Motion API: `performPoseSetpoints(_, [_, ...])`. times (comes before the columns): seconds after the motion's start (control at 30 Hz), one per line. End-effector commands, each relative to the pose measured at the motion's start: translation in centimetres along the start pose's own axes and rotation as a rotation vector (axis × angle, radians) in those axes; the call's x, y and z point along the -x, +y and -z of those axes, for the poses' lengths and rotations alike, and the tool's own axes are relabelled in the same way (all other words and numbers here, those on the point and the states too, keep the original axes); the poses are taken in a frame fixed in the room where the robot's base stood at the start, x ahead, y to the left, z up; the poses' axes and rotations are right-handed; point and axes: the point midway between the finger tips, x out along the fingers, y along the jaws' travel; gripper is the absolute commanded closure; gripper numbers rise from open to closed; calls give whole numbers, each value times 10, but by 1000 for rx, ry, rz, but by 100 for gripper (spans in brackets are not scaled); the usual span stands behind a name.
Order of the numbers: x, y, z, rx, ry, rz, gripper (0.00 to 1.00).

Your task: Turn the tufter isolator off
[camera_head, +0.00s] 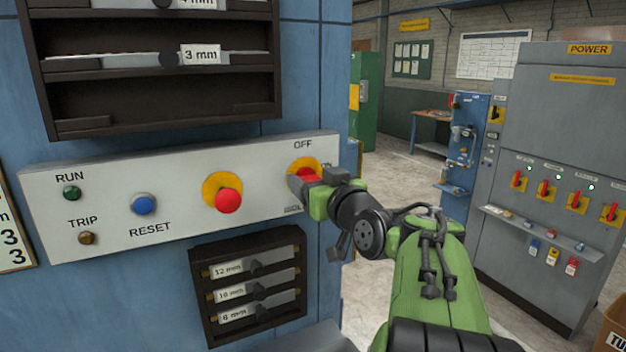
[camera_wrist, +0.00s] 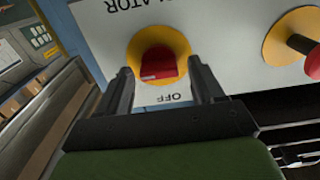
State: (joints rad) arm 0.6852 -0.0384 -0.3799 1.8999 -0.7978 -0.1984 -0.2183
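The isolator switch is a red knob (camera_head: 308,174) on a round yellow plate (camera_head: 302,163), at the right end of a pale control panel, under the word OFF. The red knob (camera_wrist: 158,64) also shows in the wrist view, with part of the word ISOLATOR on one side and OFF on the other, both upside down. I cannot tell its setting for sure. My gripper (camera_wrist: 160,72) is open, with one finger on each side of the knob and gaps visible between. In the head view my gripper (camera_head: 306,190) is at the panel and partly hides the knob and label.
A red mushroom button (camera_head: 228,201) on yellow sits left of the knob. A blue RESET button (camera_head: 144,204), green RUN lamp (camera_head: 72,193) and amber TRIP lamp (camera_head: 86,238) are farther left. A small rack (camera_head: 248,286) hangs below. A grey POWER cabinet (camera_head: 560,120) stands right.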

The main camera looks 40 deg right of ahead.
Motion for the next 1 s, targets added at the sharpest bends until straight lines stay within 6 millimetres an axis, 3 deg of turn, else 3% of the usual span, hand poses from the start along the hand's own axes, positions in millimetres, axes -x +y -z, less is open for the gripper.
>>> performPoseSetpoints(0.03, [0, 0, 0, 0, 0, 0, 41])
performPoseSetpoints(0.33, [0, 0, 0, 0, -1, 0, 87])
performPoseSetpoints(0.67, [0, -1, -2, 48, 1, 2, 88])
performPoseSetpoints(1.0, [0, -2, -6, 287, 6, 1, 88])
